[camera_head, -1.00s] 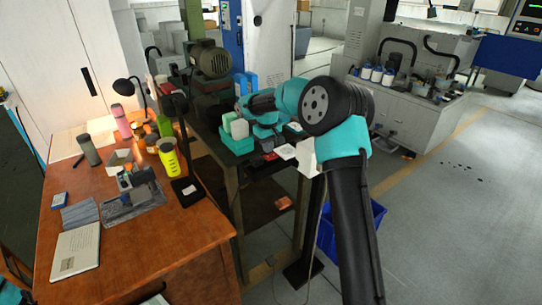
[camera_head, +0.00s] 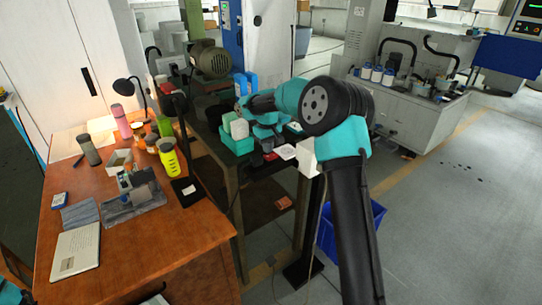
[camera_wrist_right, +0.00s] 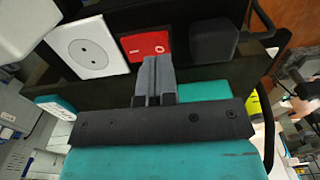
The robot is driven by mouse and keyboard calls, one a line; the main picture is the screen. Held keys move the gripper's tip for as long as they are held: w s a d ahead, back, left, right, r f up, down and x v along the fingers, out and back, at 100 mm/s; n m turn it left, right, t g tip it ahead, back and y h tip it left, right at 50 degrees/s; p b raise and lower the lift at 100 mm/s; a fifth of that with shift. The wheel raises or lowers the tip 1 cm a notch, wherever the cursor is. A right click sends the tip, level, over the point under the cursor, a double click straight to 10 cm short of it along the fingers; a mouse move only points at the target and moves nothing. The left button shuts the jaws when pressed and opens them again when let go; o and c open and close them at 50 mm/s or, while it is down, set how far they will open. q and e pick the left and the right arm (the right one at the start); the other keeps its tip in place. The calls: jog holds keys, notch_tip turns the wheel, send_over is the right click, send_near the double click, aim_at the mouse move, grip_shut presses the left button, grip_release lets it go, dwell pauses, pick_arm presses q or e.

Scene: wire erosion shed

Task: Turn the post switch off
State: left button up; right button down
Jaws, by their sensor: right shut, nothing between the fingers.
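A red switch plate (camera_wrist_right: 145,46) with small white marks lies just beyond my fingertips in the right wrist view, between a white socket plate and a black block. It also shows small in the head view (camera_head: 269,157). I take it for the post switch; which way it is set is too small to tell. My right gripper (camera_wrist_right: 157,62) is shut and empty, its fingertips close to the lower edge of the red plate. Whether they touch it I cannot tell. In the head view its fingers are mostly hidden behind my arm. My left gripper is out of view.
The white socket plate (camera_wrist_right: 87,47) and the black block (camera_wrist_right: 214,40) flank the red plate. A white box (camera_head: 308,157) stands to the right in the head view. Teal containers (camera_head: 237,138) sit left of the gripper. A cluttered wooden desk (camera_head: 150,250) is at left.

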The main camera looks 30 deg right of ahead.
aim_at(268, 156)
jog(key=shift+f, duration=1.2)
dwell(0.9)
jog(key=shift+r, duration=3.55)
